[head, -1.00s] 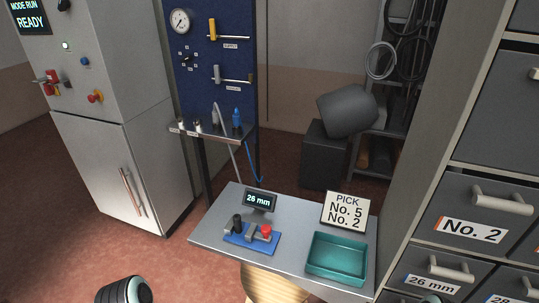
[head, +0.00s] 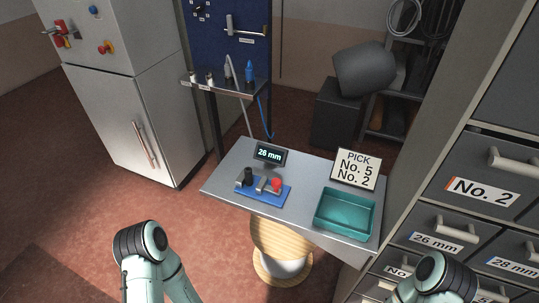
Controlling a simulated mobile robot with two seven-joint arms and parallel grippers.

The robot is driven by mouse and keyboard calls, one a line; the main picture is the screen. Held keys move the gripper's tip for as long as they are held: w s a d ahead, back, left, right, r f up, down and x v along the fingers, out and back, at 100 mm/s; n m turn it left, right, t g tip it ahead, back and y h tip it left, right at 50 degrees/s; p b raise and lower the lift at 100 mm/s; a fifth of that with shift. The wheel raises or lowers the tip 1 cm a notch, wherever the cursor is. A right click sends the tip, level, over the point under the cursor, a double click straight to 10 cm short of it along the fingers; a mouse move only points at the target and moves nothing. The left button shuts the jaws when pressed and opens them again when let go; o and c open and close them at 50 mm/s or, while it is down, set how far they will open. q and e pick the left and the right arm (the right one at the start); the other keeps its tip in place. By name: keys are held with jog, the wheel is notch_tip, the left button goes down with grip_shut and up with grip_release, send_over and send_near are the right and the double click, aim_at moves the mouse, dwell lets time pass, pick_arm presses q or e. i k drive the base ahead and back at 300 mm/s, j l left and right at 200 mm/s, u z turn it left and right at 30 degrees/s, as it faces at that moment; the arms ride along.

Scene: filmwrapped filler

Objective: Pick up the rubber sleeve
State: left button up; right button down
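I cannot pick out a rubber sleeve for certain. A blue fixture (head: 263,193) lies on the small grey table (head: 226,184). It bears a short black upright piece (head: 248,176), a grey block and a red knob (head: 277,184); whether the black piece is rubber I cannot tell. A teal tray (head: 345,213) stands right of the fixture and looks empty. Parts of my two arms show at the bottom left and bottom right, but neither gripper is in view.
A display (head: 269,154) reads "26 mm", and a sign (head: 356,169) reads "PICK No. 5 No. 2". Labelled drawers, including No. 2 (head: 486,186) and 26 mm (head: 436,240), stand at the right. A wooden spool (head: 282,239) is below the table. Open floor lies at left.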

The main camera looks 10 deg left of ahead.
aim_at(248, 170)
jog(key=j+z, duration=0.1)
jog(key=z, duration=0.5)
jog(key=j+z, duration=0.45)
jog(key=k+j+z, duration=0.1)
jog(key=j+z, duration=0.3)
jog(key=j, duration=0.15)
jog(key=k+j+z, duration=0.1)
jog(key=j, duration=0.25)
jog(key=k+j+z, duration=0.1)
jog(key=j, duration=0.25)
jog(key=k+j+z, duration=0.1)
jog(key=j, duration=0.25)
